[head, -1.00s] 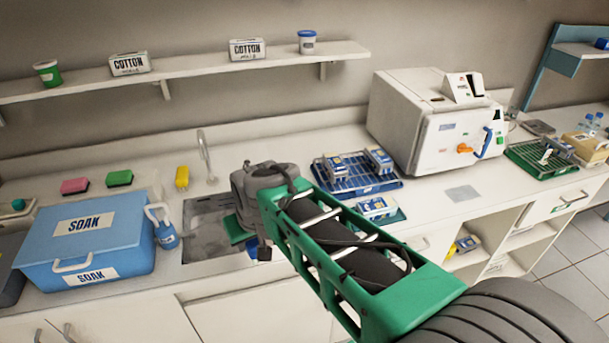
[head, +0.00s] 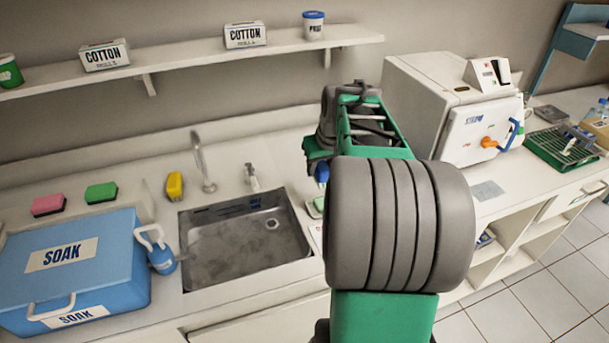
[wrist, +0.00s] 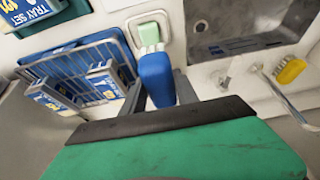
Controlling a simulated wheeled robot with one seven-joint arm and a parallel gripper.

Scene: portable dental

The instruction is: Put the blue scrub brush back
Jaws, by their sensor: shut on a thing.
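My gripper (wrist: 160,92) is shut on the blue scrub brush (wrist: 156,78), with a dark finger on each side of its blue body. In the head view the brush (head: 322,172) shows as a small blue patch below my green gripper (head: 317,158), right of the sink. In the wrist view a pale green part (wrist: 149,36) adjoins the blue end, over a small white rounded dish (wrist: 133,22) on the counter. I cannot tell whether the pale green part belongs to the brush or the dish, or whether they touch.
The steel sink (head: 245,250) is empty, with a tap (head: 200,165) behind it. A white sterilizer (head: 440,90) stands right.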

